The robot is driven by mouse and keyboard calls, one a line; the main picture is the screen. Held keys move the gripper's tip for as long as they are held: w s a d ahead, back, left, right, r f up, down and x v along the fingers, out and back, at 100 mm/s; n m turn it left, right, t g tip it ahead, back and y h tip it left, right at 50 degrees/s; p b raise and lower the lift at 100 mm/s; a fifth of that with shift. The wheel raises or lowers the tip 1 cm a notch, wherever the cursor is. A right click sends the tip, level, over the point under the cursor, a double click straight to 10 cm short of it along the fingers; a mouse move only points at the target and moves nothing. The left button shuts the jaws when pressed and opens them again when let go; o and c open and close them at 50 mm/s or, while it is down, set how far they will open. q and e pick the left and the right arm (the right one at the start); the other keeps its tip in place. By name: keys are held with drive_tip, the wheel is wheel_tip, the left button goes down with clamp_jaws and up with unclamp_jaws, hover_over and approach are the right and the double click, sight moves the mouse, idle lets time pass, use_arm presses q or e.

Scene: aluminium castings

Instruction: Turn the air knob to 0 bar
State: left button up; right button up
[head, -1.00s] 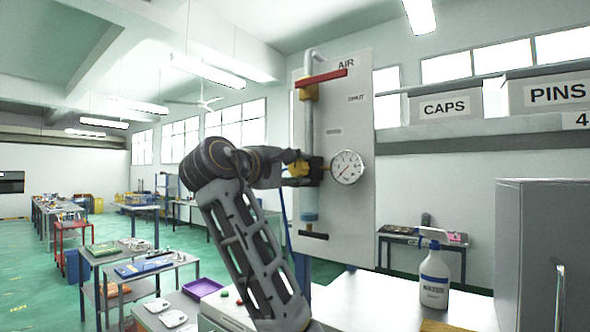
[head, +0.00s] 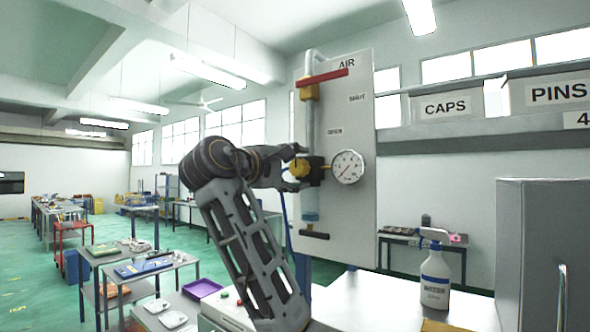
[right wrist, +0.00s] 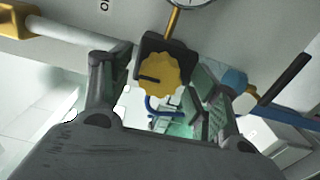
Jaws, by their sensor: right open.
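The yellow scalloped air knob (head: 299,167) sits on a dark regulator block on the grey AIR panel, and it shows in the right wrist view (right wrist: 160,82) with a dark mark on its face. The round white pressure gauge (head: 347,167) is just right of it; its needle seems to point to the lower left, but the figures are too small to read. My right gripper (head: 292,167) is open in front of the knob. In the right wrist view its fingers stand on either side of the knob, apart from it. My left gripper is not in view.
A red lever (head: 323,77) crosses the pipe above the knob, and a dark handle (head: 314,236) is below. A spray bottle (head: 435,278) stands on the white surface at right beside a grey cabinet (head: 540,250). A purple tray (head: 202,288) is lower left.

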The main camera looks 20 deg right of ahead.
drive_tip(key=v, duration=1.2)
idle(0.3)
idle(0.6)
